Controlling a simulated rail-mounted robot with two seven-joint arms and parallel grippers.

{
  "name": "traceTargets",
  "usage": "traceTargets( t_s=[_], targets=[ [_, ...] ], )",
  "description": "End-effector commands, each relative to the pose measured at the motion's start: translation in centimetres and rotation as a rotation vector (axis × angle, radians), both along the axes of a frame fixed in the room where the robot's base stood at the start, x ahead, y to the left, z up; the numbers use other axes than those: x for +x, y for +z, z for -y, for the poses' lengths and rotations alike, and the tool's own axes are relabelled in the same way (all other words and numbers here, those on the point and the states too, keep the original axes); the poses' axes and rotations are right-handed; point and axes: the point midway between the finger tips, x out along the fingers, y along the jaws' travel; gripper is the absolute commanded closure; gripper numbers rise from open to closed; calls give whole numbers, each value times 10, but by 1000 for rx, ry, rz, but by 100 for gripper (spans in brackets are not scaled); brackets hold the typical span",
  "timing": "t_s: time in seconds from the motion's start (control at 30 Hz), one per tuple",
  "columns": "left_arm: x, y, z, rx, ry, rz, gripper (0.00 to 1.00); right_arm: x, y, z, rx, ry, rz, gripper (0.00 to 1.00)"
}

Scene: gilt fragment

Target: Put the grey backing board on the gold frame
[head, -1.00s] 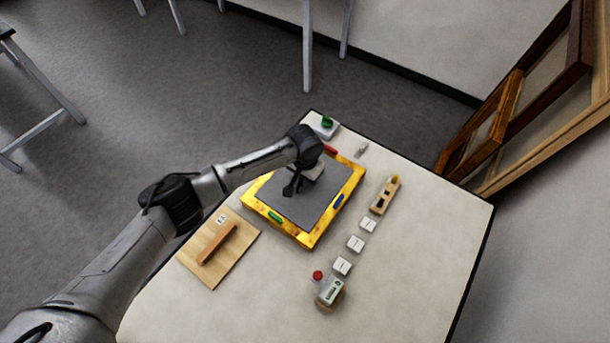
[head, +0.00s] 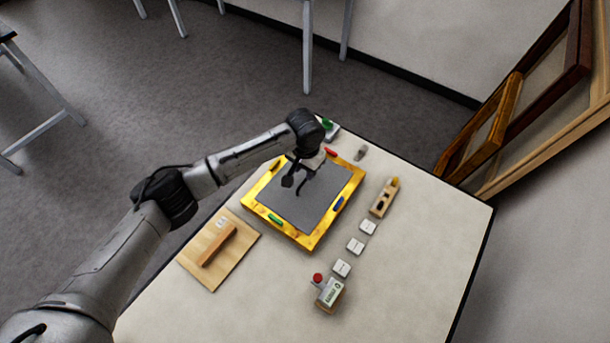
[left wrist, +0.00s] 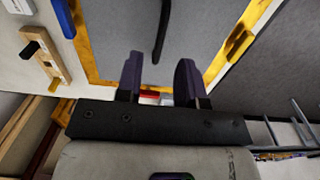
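The gold frame (head: 313,241) lies flat on the table, with coloured pieces on its sides: green (head: 275,219), blue (head: 339,202) and red (head: 330,152). The grey backing board (head: 312,208) lies flat inside the frame's border, with gold showing around it. A dark, narrow strap-like shape (left wrist: 162,30) shows against the board; I cannot tell whether it is attached. My left gripper (head: 291,181) is over the board's far-left part. In the left wrist view its two fingers (left wrist: 160,78) are apart with nothing between them. My right gripper is not in view.
A wooden board with a bar (head: 217,250) lies left of the frame. A wooden block tool (head: 384,197), several white tiles (head: 355,246) and a small device with a red knob (head: 329,292) stand to the right. A green item (head: 327,124) is at the far corner. Picture frames (head: 495,125) lean at right.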

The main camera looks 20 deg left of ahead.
Motion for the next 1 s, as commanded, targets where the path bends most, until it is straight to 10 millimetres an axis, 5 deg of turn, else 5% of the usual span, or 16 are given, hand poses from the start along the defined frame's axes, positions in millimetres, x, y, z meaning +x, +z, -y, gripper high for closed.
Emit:
traceTargets(
  t_s=[0.2, 0.5, 0.83, 1.0],
  targets=[
    [1, 39, 0, -1, 0, 2, 65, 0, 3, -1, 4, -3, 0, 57],
    [0, 64, 0, 0, 1, 1, 65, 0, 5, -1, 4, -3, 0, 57],
    [-1, 64, 1, -2, -3, 0, 65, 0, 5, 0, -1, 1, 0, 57],
    [-25, 34, 21, -36, -65, 1, 65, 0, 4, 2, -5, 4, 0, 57]
  ],
)
